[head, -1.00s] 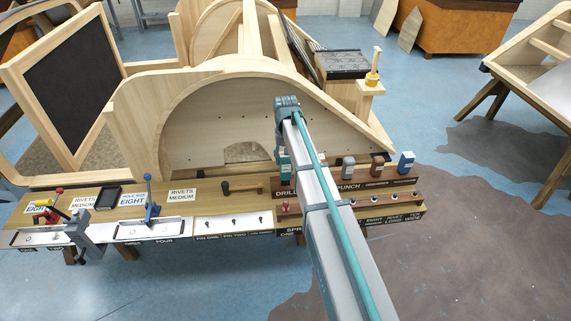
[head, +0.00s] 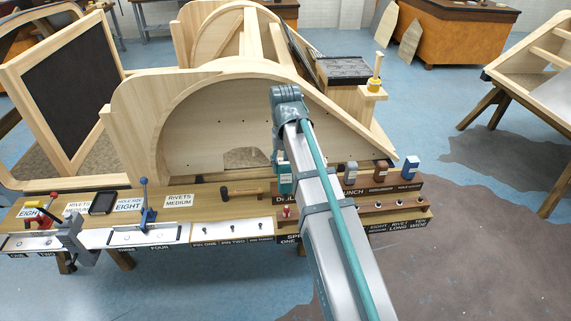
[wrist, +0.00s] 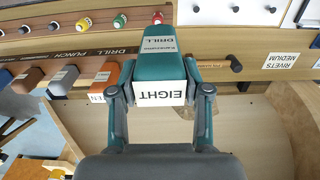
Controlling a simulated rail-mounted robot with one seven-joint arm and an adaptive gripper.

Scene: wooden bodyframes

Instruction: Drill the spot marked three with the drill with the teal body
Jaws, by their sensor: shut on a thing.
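My gripper (wrist: 160,92) is shut on the drill with the teal body (wrist: 162,60), its fingers on both sides. The drill carries a white EIGHT label on its back and a DRILL label. In the head view, part of the teal drill (head: 285,178) shows at the tool rack beside my arm, which hides the rest. I cannot tell whether it is clear of its slot. The spot marked three (head: 127,237) is on the white strip along the bench front, left of the blue clamp (head: 147,207). The spot is small and hard to make out.
The dark rack (head: 408,188) holds several other tools right of my arm. A hammer (head: 240,191) lies on the bench to its left. A red clamp (head: 43,214) and a grey clamp (head: 75,235) stand at the left end. The wooden bodyframe (head: 205,140) rises behind.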

